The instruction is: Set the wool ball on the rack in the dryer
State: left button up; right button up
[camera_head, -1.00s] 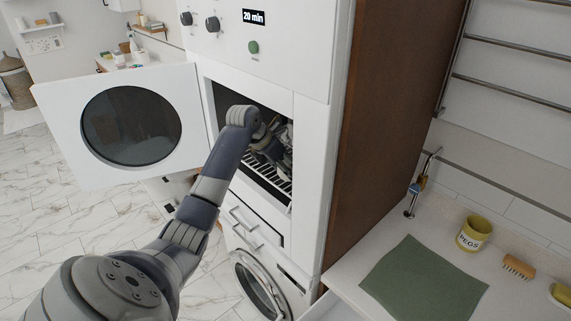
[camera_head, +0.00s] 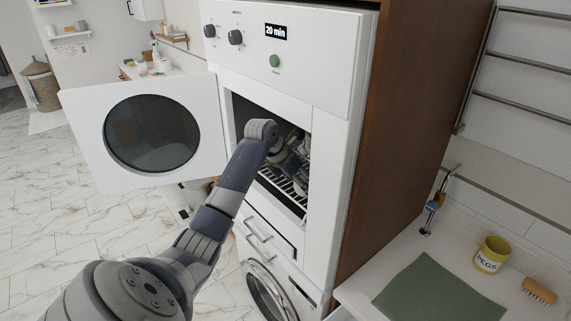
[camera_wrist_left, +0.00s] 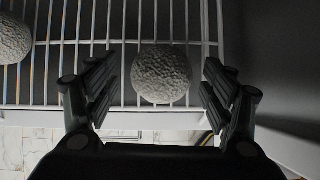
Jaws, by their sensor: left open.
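The dryer (camera_head: 318,135) is open, its door (camera_head: 88,150) swung out to the left. My left arm reaches into the opening, with the left gripper (camera_head: 298,160) just above the slatted rack (camera_head: 272,178). In the left wrist view, a pale grey, rough wool ball (camera_wrist_left: 161,74) rests on the white wire rack (camera_wrist_left: 110,62). My left gripper (camera_wrist_left: 157,92) is open, one finger on each side of this ball, with gaps visible on both sides. A second similar ball (camera_wrist_left: 13,40) is on the rack at the left edge. The head view does not clearly show the balls.
A washing machine (camera_head: 268,292) and a drawer front (camera_head: 262,232) are below the opening. On the right, a counter holds a green cloth (camera_head: 438,288), a yellow pegs pot (camera_head: 491,254) and a brush (camera_head: 539,290). The dryer's side wall (camera_wrist_left: 275,75) is close to the right finger.

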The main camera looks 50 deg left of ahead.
pick_arm(q)
jog(key=b+v, duration=0.2)
jog(key=v, duration=0.2)
jog(key=shift+s+a+r, duration=0.1)
jog(key=shift+s+r, duration=0.05)
jog(key=shift+r, duration=0.1)
jog(key=s+a+b, duration=0.1)
jog(key=s+b, duration=0.3)
jog(key=s, duration=0.8)
jog(key=shift+a, duration=0.25)
